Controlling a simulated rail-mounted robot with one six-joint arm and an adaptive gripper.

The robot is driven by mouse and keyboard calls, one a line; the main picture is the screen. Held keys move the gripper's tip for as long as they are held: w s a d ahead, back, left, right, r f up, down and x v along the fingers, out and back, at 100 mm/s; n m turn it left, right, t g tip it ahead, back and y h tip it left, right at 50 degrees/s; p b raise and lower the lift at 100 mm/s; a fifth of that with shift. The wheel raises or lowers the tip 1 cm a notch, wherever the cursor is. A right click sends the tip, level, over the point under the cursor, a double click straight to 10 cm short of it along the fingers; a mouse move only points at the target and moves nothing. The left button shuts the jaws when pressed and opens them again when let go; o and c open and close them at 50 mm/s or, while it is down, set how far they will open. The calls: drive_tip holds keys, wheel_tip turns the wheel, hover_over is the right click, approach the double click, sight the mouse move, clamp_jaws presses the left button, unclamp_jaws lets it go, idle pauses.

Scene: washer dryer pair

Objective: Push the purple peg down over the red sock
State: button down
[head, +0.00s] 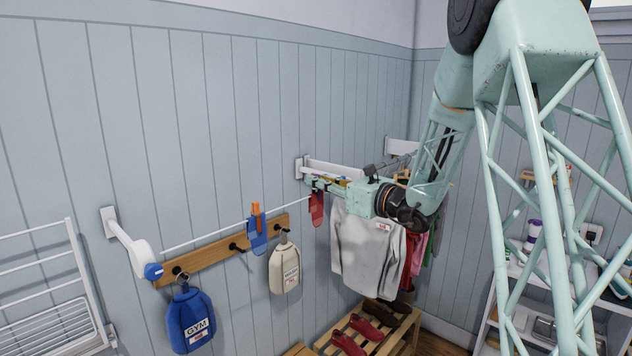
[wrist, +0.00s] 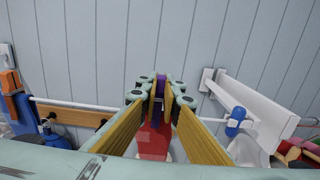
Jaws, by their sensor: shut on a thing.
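The purple peg (wrist: 160,86) is upright between my fingertips in the wrist view. My gripper (wrist: 160,98) is shut on it. The red sock (wrist: 154,141) hangs directly below the peg and between the fingers in the wrist view. In the head view the red sock (head: 317,210) hangs at the white line, just under my gripper (head: 312,184). The peg is hidden or too small to tell there. The peg's lower end is close to the sock's top; I cannot tell whether it straddles the fabric.
An orange peg (head: 255,209) holds a blue sock (head: 258,234) on the line to the left. A wooden hook rail (head: 208,256) bears a blue bag (head: 188,318) and a cream bag (head: 285,270). A grey shirt (head: 362,246) hangs right of the red sock. A white wall bracket (wrist: 247,106) is close right.

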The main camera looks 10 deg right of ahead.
drive_tip(key=shift+f+b, duration=0.75)
drive_tip(key=shift+f, duration=0.2)
idle(0.4)
drive_tip(key=c, duration=2.7)
unclamp_jaws()
drive_tip(key=shift+c, duration=0.2)
drive_tip(key=shift+s+d, duration=0.1)
drive_tip(key=shift+s, duration=0.05)
drive_tip(key=v, duration=1.1)
drive_tip(key=shift+s+d, duration=0.25)
